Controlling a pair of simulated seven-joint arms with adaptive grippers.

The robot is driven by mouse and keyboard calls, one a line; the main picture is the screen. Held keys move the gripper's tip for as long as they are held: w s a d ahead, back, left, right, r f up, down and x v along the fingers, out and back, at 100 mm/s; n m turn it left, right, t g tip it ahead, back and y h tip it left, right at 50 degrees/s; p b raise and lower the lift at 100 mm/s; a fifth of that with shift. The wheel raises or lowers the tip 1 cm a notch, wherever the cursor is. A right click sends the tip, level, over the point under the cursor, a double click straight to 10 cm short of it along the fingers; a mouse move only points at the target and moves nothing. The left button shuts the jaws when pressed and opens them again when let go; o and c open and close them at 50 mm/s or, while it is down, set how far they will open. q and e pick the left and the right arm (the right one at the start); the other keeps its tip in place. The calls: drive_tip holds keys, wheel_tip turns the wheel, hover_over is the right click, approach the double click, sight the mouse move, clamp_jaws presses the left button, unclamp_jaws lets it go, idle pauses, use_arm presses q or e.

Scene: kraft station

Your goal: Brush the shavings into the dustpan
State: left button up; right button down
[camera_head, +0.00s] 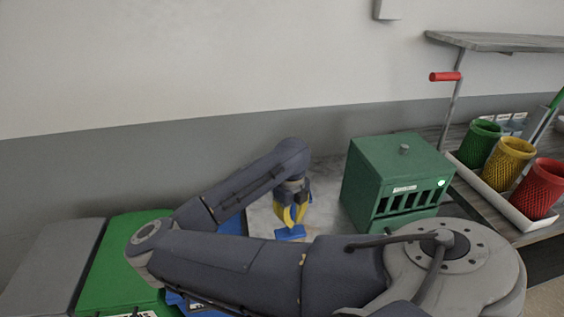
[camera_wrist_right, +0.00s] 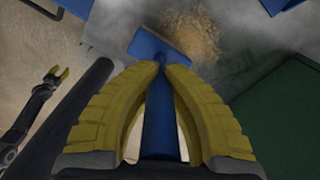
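My right gripper (camera_head: 291,214) points down over the pale work surface. Its yellow fingers (camera_wrist_right: 163,72) are shut on the blue handle (camera_wrist_right: 160,120) of a brush, whose flat blue head (camera_wrist_right: 160,48) lies beyond the fingertips. The brush also shows as a blue patch (camera_head: 290,233) under the fingers in the head view. A loose heap of tan shavings (camera_wrist_right: 197,32) lies just beyond and right of the brush head. My left gripper (camera_wrist_right: 57,76) shows small in the wrist view, its fingers apart and empty. I cannot tell which blue piece, if any, is the dustpan.
A green slotted box (camera_head: 398,180) stands right of the brush. Red, yellow (camera_head: 508,162) and green mesh cups stand in a white tray farther right. A green bin (camera_head: 125,265) and a grey one are at left. Blue edges (camera_wrist_right: 283,5) show at the wrist view's top corners.

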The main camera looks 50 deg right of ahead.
drive_tip(key=shift+s+a, duration=0.2)
drive_tip(key=shift+s, duration=0.25)
drive_tip(key=shift+a+r, duration=0.2)
drive_tip(key=shift+r, duration=0.05)
drive_tip(key=shift+d+r, duration=0.1)
drive_tip(key=shift+r, duration=2.95)
drive_tip(key=shift+s, duration=0.1)
